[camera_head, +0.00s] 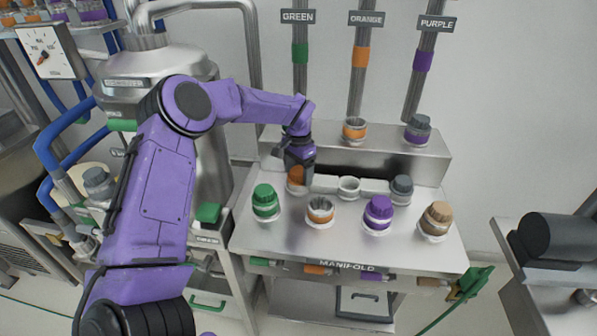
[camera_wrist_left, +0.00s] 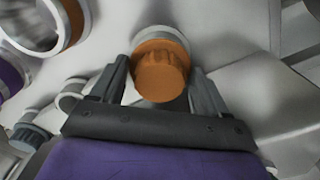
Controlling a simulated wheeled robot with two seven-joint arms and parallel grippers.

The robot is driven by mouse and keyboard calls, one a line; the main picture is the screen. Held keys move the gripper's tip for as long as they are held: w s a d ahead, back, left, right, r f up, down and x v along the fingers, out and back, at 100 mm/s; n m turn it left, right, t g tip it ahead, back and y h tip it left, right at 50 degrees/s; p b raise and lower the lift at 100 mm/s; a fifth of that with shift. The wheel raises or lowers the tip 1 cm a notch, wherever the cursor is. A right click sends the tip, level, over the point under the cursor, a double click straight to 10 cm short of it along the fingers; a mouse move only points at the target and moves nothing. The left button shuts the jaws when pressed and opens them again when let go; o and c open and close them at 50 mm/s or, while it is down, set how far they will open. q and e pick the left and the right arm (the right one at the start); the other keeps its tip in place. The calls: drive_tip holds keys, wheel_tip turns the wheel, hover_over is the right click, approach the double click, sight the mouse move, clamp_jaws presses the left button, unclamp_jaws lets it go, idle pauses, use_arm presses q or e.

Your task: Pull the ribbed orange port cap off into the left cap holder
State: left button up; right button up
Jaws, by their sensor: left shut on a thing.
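The ribbed orange cap (camera_head: 296,178) is at the left cap holder, at the left end of the holder row. In the left wrist view the cap (camera_wrist_left: 162,75) sits between the two fingers, with the pale rim of the holder (camera_wrist_left: 160,33) just beyond it. My left gripper (camera_head: 298,160) is shut on the cap from above. I cannot tell whether the cap is fully seated. The orange-ringed port (camera_head: 320,211) in the front row stands open and uncapped. My right gripper is not in view.
The front row also has a green cap (camera_head: 265,200), a purple cap (camera_head: 378,211) and a tan cap (camera_head: 437,217). The middle holder (camera_head: 349,187) is empty; a grey cap (camera_head: 401,187) stands in the right one. Pipes rise behind the manifold (camera_head: 350,240).

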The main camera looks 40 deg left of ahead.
use_arm(q)
drive_tip(key=o, duration=1.2)
drive_tip(key=shift+o, duration=0.2)
wheel_tip(320, 180, up, 10)
drive_tip(key=b, duration=0.2)
drive_tip(key=shift+r, duration=0.25)
